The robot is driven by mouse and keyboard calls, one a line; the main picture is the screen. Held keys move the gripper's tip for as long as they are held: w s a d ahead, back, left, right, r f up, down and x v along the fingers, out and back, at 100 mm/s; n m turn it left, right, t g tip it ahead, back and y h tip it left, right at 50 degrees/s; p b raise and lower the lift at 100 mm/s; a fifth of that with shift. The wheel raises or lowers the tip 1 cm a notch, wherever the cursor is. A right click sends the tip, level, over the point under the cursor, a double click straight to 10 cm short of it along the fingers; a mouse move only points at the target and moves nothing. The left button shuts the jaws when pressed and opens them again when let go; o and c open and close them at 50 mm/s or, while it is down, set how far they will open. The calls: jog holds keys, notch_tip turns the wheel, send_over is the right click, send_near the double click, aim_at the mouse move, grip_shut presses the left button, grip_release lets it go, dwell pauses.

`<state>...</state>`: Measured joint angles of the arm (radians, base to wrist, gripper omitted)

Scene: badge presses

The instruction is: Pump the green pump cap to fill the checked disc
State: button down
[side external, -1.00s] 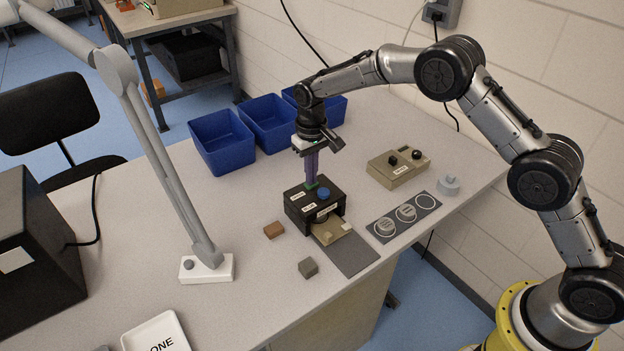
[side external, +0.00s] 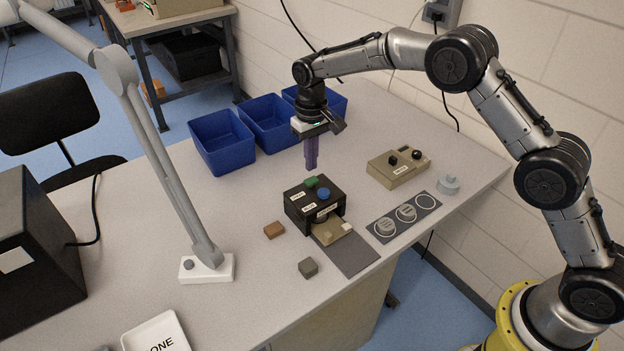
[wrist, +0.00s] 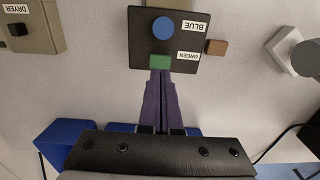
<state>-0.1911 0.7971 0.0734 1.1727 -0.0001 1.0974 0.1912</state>
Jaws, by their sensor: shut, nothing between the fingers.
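The black press box (side external: 300,213) stands on the table with a green pump cap (side external: 311,182) and a blue cap (side external: 323,193) on top. In the wrist view the green cap (wrist: 159,62) lies just beyond my fingertips, beside its GREEN label. My gripper (side external: 311,168) is shut and empty, pointing down above the green cap and apart from it. A tan slide (side external: 328,236) sticks out of the press front; what lies inside the press is hidden. Pale discs (side external: 385,227) lie in rings on a dark strip; I cannot make out a checked pattern on any.
A tan dryer box (side external: 390,172) with black knobs stands right of the press. Brown (side external: 274,230) and grey (side external: 308,267) blocks lie in front. Blue bins (side external: 222,142) stand behind. A lamp base (side external: 207,268) and white tray (side external: 156,336) are at left.

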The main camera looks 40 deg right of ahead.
aim_at(311, 180)
jog(key=shift+r, duration=1.7)
jog(key=shift+f, duration=2.75)
jog(key=shift+f, duration=0.4)
jog(key=shift+f, duration=1)
dwell(0.6)
jog(key=shift+r, duration=4.1)
